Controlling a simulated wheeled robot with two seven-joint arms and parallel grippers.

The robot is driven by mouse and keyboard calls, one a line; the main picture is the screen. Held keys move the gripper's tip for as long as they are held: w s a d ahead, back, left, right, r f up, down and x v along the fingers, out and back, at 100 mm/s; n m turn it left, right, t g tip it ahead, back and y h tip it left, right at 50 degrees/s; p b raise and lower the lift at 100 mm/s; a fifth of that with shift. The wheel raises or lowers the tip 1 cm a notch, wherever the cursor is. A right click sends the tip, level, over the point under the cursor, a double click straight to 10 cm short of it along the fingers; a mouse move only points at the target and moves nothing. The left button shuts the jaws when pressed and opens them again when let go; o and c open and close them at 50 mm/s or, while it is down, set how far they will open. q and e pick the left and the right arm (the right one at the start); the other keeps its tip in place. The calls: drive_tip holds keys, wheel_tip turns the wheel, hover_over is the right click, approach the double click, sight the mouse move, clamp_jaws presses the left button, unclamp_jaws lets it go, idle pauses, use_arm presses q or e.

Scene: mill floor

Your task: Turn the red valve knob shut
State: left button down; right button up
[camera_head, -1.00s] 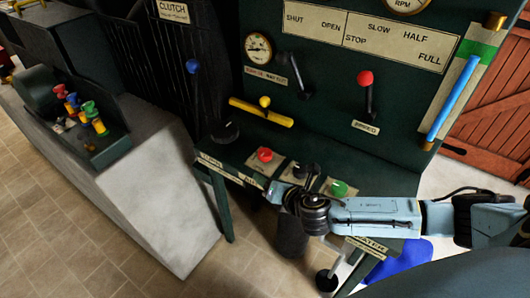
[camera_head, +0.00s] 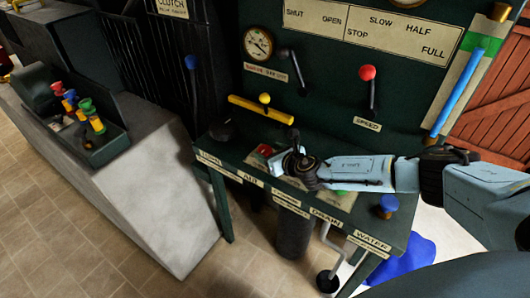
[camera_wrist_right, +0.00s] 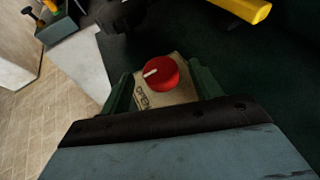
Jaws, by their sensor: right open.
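The red valve knob (camera_wrist_right: 160,73) sits on a pale plate lettered OPEN in the right wrist view. A white pointer line on its top points left in that view. My right gripper (camera_wrist_right: 164,84) is open, with one green finger on each side of the knob; I cannot tell whether they touch it. In the head view, only part of the red knob (camera_head: 265,150) shows beside my right gripper (camera_head: 287,158), which hides the rest. My left gripper is not in view.
The bench front carries labels, including DRAIN and WATER. A blue knob (camera_head: 388,205) stands at the bench's right. A yellow bar (camera_head: 261,109) and levers are on the panel behind. A blue puddle (camera_head: 405,258) lies on the floor. A grey block (camera_head: 150,200) stands left.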

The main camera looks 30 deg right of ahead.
sight(266, 150)
drive_tip(key=shift+b+x, duration=0.45)
drive_tip(key=shift+x, duration=1.2)
drive_tip(key=shift+c, duration=0.4)
